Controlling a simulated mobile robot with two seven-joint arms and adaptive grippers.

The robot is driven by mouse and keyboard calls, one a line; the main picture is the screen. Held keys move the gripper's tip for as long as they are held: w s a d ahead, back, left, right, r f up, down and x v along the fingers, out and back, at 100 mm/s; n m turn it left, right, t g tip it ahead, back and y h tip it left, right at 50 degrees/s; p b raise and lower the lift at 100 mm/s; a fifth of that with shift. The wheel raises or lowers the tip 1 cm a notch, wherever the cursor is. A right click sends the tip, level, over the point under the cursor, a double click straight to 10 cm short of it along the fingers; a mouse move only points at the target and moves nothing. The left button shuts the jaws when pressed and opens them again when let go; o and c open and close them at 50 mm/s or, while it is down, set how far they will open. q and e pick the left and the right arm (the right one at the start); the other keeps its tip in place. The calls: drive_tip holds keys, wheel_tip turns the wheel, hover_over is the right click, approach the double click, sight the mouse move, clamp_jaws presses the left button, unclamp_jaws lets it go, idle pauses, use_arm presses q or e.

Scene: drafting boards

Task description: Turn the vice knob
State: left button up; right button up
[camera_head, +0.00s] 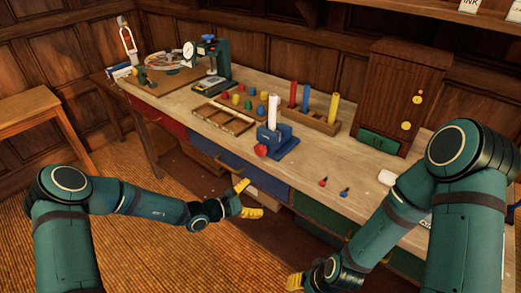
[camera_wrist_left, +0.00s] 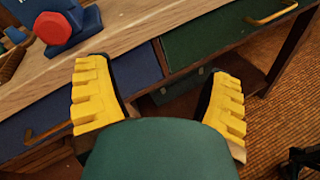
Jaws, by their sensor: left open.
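A blue vice (camera_head: 282,142) stands near the front edge of the workbench, with a white cylinder (camera_head: 273,110) upright in it. Its red knob (camera_head: 261,150) faces the front edge. In the left wrist view the red knob (camera_wrist_left: 54,28) and part of the vice (camera_wrist_left: 87,20) show at the upper left, beyond the fingers. My left gripper (camera_head: 246,198) is open and empty, in front of the bench and below the knob, apart from it. Its two yellow fingers are spread wide in the wrist view. My right gripper (camera_head: 295,282) is low at the bottom; its fingers show only partly.
The bench front has a blue drawer (camera_head: 253,176) and a green drawer with handles. A wooden tray (camera_head: 222,118) and colored pegs stand left of the vice; a rack with colored cylinders (camera_head: 306,120) stands behind it. Two small tools (camera_head: 323,182) lie to the right.

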sight(258, 152)
use_arm(q)
drive_tip(key=w+a+r+n+t+y, duration=0.2)
drive_tip(key=w+a+r+n+t, duration=0.2)
drive_tip(key=w+a+n+t, duration=0.25)
drive_tip(key=shift+m+g, duration=0.35)
drive_tip(key=shift+m, duration=0.3)
drive_tip(key=x, duration=0.4)
drive_tip(key=b+x, duration=0.1)
drive_tip(key=x, duration=0.4)
drive_tip(key=a+b+x, duration=0.1)
drive_tip(key=x, duration=0.4)
drive_tip(key=shift+w+d+f, duration=0.15)
drive_tip(key=shift+w+f, duration=0.15)
drive_tip(key=shift+w, duration=0.2)
drive_tip(key=c, duration=1.2)
